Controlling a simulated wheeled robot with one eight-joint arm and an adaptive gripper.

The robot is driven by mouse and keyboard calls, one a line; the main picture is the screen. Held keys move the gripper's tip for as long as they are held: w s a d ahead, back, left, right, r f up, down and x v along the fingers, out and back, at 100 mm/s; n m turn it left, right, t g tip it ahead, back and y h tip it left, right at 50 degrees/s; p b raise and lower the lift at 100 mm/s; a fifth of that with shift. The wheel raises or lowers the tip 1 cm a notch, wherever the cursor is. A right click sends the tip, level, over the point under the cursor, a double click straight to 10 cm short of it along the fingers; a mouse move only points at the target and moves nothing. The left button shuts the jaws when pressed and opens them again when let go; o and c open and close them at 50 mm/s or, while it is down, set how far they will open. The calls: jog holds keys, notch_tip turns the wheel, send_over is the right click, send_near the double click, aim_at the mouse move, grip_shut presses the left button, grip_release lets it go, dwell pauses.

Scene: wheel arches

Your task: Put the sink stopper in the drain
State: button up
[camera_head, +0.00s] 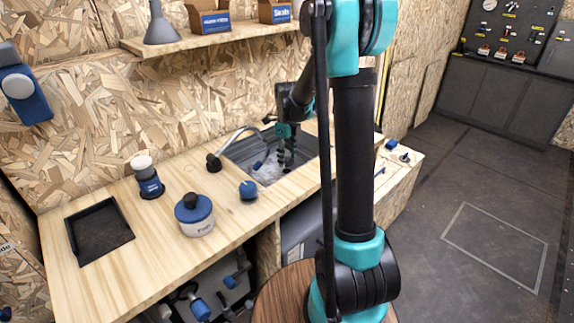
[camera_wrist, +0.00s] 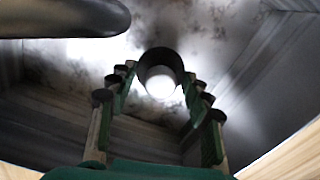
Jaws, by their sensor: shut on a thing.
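The sink (camera_head: 235,152) is a grey metal basin set in the wooden counter. My gripper (camera_head: 284,160) points down inside it. In the wrist view my gripper (camera_wrist: 160,85) is shut on the sink stopper (camera_wrist: 160,58), a small dark round piece with a bright pale face, held between the fingertips. The stopper cannot be made out in the head view. The drain cannot be made out in either view. I cannot tell whether the stopper touches the basin floor.
The curved tap (camera_head: 232,138) reaches over the sink's left side and its dark spout (camera_wrist: 70,18) shows close by in the wrist view. A blue-lidded jar (camera_head: 195,214), a small blue item (camera_head: 248,190), a bottle (camera_head: 148,180) and a black tray (camera_head: 98,231) stand on the counter to the left.

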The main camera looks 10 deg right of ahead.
aim_at(287, 164)
jog(key=shift+f, duration=1.85)
jog(key=shift+f, duration=0.1)
jog(key=o, duration=1.2)
jog(key=shift+c, duration=0.2)
notch_tip(287, 164, up, 12)
jog(key=shift+r, duration=0.15)
